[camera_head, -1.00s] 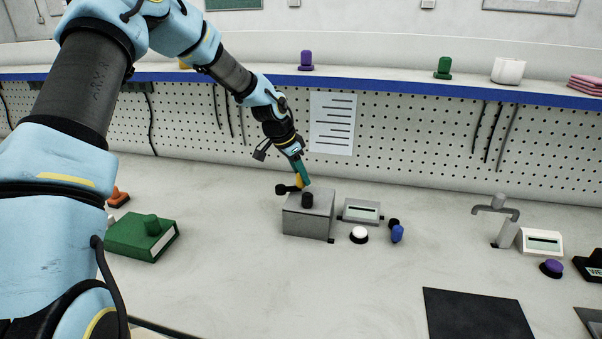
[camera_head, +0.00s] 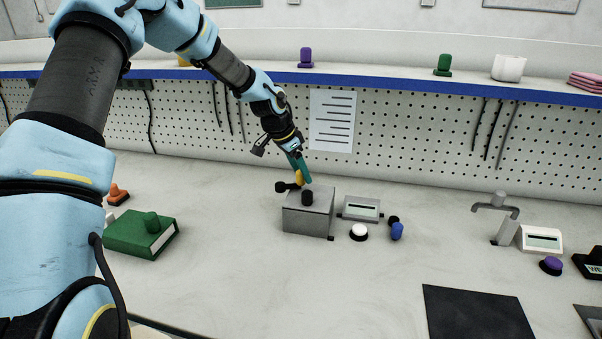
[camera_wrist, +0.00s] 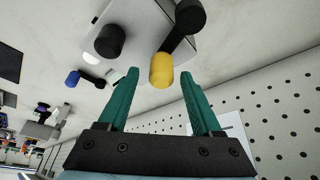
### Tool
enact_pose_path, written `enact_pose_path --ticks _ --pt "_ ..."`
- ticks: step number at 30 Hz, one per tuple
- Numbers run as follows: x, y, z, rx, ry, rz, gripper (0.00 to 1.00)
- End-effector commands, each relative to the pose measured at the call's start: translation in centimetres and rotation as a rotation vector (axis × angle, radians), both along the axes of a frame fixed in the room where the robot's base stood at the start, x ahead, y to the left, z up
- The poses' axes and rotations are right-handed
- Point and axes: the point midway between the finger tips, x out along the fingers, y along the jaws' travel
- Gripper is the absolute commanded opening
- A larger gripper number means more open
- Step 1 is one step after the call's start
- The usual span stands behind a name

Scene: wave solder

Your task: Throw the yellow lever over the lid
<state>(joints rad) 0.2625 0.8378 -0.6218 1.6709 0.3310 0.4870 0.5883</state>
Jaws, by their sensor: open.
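A grey metal box (camera_head: 308,220) stands on the bench, with a black knob (camera_head: 307,198) on its lid. The lever has a yellow grip (camera_head: 298,178) and a dark arm joined to a black pivot (camera_head: 281,187) at the box's back left. My gripper (camera_head: 302,172) is at the lever, behind the box. In the wrist view my gripper (camera_wrist: 160,84) is open, its two teal fingers apart. The yellow grip (camera_wrist: 162,70) lies between the fingertips, with a gap showing on each side. The black knob (camera_wrist: 110,41) and pivot (camera_wrist: 190,16) also show there.
Right of the box are a small display unit (camera_head: 361,210), a white button (camera_head: 359,232) and a blue-handled part (camera_head: 397,232). A green box (camera_head: 142,235) stands at left. The pegboard wall (camera_head: 420,140) rises behind.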

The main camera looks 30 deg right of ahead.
Motion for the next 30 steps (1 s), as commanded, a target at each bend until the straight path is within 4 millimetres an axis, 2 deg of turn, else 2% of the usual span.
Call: enact_pose_path --ticks 15,21,30 --pt "-0.1 3.4 8.1 -0.001 -0.002 0.002 0.66" --pt "-0.2 3.9 9.3 0.000 0.000 0.000 0.66" --pt "-0.3 3.9 9.4 0.000 0.000 0.000 0.66"
